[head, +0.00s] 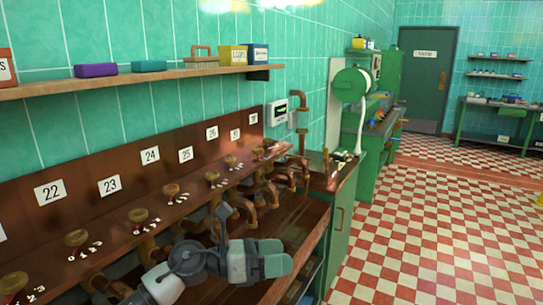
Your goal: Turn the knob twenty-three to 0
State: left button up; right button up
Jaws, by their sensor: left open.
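The number plate 23 (109,185) is on the brown sloping back panel. The brass knob twenty-three (138,215) appears to be the one below and right of it, on the brown ledge, with small white and red marks beside it. Its exact setting is too small to read. My left gripper (275,258) is grey and green, open, and points right. It shows to the right of and below that knob, in front of the ledge, apart from the knob. My right gripper is out of view.
Similar knobs line the ledge, including one by plate 22 (76,238) and one by plate 24 (171,190). Copper pipes (247,210) hang below the ledge. A wooden shelf (150,83) holds boxes above. The checkered floor (430,230) at right is clear.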

pick_arm(q)
jog(key=s+a+f+m+t+y, duration=0.3)
jog(key=a+f+m+t+y, duration=0.4)
jog(key=m, duration=1.1)
jog(key=s+a+f+m+t+y, duration=0.3)
jog(key=a+f+m+t+y, duration=0.35)
jog(key=m, duration=1.15)
jog(key=s+a+f+n+g+y, duration=0.1)
jog(key=s+a+f+n+g, duration=0.25)
jog(key=s, duration=0.45)
jog(key=s+a+f+n+g+y, duration=0.25)
jog(key=s+f+g, duration=0.2)
jog(key=s, duration=0.35)
jog(key=s+a+f+n+g, duration=0.2)
jog(key=s+f+n+g, duration=0.25)
jog(key=s, duration=0.35)
notch_tip(320, 180, down, 24)
jog(key=g, duration=0.2)
jog(key=s+a+f, duration=0.3)
jog(key=s+f, duration=1.4)
jog(key=shift+s+m+g+y, duration=0.15)
jog(key=shift+m+g+y, duration=0.15)
jog(key=shift+m+g, duration=0.15)
jog(key=shift+f, duration=0.1)
jog(key=shift+c, duration=0.3)
